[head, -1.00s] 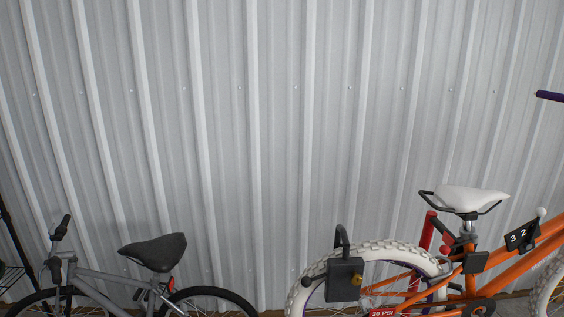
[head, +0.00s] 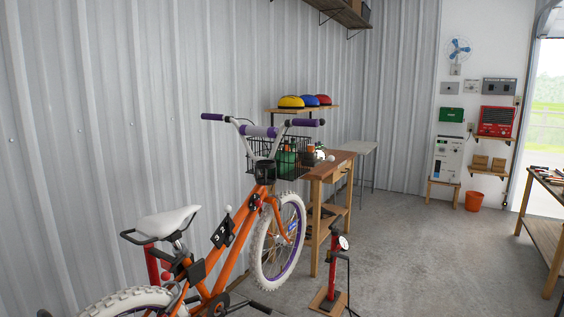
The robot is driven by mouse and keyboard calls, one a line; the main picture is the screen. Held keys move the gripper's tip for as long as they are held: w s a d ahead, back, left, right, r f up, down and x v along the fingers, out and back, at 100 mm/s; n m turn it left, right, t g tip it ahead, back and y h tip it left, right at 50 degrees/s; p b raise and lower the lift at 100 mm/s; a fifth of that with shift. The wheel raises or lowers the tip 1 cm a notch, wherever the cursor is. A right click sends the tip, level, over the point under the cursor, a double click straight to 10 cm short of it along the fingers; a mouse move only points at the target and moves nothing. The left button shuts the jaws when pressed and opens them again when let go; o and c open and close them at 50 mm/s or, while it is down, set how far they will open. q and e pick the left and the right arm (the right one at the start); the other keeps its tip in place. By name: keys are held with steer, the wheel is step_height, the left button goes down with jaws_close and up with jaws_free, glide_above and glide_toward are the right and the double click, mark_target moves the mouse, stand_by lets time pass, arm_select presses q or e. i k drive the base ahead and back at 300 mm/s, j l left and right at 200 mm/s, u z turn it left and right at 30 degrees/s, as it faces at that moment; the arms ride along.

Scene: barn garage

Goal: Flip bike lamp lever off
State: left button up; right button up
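An orange bike (head: 235,250) with a white saddle, white tyres and purple grips stands along the corrugated wall at the left. A dark round lamp (head: 265,171) sits at the front of its frame, below the handlebar and beside the wire basket (head: 285,158). A small light-tipped lever (head: 228,209) stands by the number plate (head: 222,232) on the frame. I cannot tell whether a lever on the lamp itself is visible, or its position. Neither of my grippers is in view.
A wooden workbench (head: 332,166) stands just beyond the bike. A red floor pump (head: 333,265) stands on the floor right of the front wheel. Another wooden table (head: 545,235) is at the right edge. The concrete floor (head: 420,250) between is clear.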

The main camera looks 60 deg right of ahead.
mark_target(330, 159)
steer(key=z, duration=2.2)
steer(key=i+l, duration=0.45)
steer(key=i, duration=0.2)
steer(key=i+l, duration=0.45)
steer(key=i, duration=0.2)
steer(key=i+l, duration=0.45)
steer(key=i, duration=0.15)
steer(key=i+l, duration=0.45)
steer(key=i, duration=0.2)
